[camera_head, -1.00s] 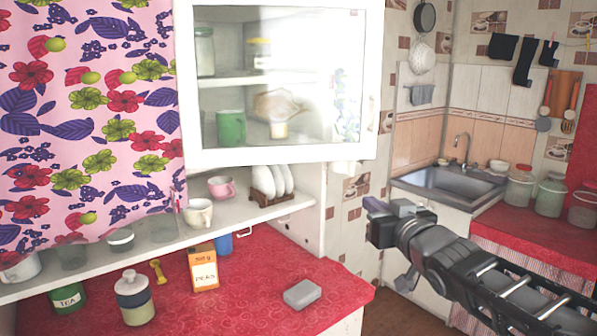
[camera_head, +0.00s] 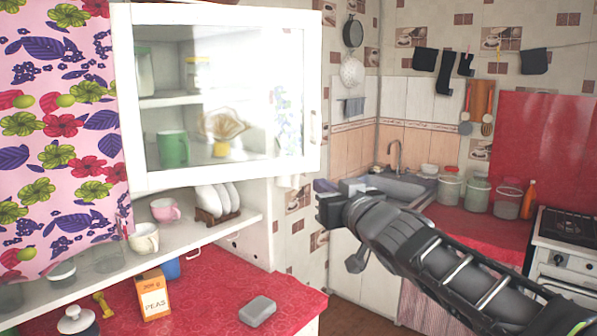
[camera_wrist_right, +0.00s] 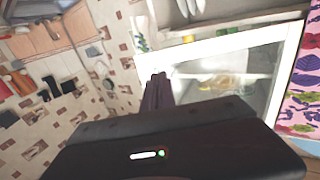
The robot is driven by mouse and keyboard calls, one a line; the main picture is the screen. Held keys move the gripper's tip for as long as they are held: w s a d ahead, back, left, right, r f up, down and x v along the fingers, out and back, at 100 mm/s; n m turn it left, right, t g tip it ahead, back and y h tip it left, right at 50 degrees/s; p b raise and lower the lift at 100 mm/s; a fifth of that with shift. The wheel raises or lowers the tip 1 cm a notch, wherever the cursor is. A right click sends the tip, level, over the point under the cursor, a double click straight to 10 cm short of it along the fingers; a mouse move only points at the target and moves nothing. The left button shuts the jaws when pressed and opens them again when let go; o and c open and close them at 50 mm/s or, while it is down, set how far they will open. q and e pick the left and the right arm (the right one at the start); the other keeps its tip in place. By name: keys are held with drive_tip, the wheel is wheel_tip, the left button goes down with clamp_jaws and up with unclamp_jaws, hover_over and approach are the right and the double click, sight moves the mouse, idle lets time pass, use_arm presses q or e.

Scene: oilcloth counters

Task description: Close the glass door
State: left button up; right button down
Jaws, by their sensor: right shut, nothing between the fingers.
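The glass door (camera_head: 312,75) is a white-framed pane on the wall cabinet, with a handle at its right edge. It stands ajar, with its right edge out in front of the cabinet. Mugs, jars and a shell-like dish show through the glass. My right gripper (camera_head: 325,203) is shut and empty, just below and right of the door's lower right corner in the head view. Contact cannot be told. In the right wrist view the shut fingers (camera_wrist_right: 158,82) overlap the lower left of the door frame (camera_wrist_right: 235,42). My left gripper is not in view.
A floral curtain (camera_head: 60,130) hangs left of the door. The open shelf (camera_head: 215,228) below holds cups and a plate rack (camera_head: 217,214). The red counter (camera_head: 225,285) carries a peas box (camera_head: 153,295) and a grey block (camera_head: 257,311). A sink (camera_head: 400,187) stands behind my right arm.

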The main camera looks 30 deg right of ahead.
sight(293, 167)
drive_tip(key=w, duration=0.4)
drive_tip(key=w+d, duration=0.1)
drive_tip(key=w, duration=0.3)
drive_tip(key=w+d+b, duration=0.1)
drive_tip(key=w, duration=0.4)
drive_tip(key=shift+d, duration=0.2)
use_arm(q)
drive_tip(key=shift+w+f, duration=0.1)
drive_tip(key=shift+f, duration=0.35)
use_arm(e)
drive_tip(key=shift+s, duration=0.1)
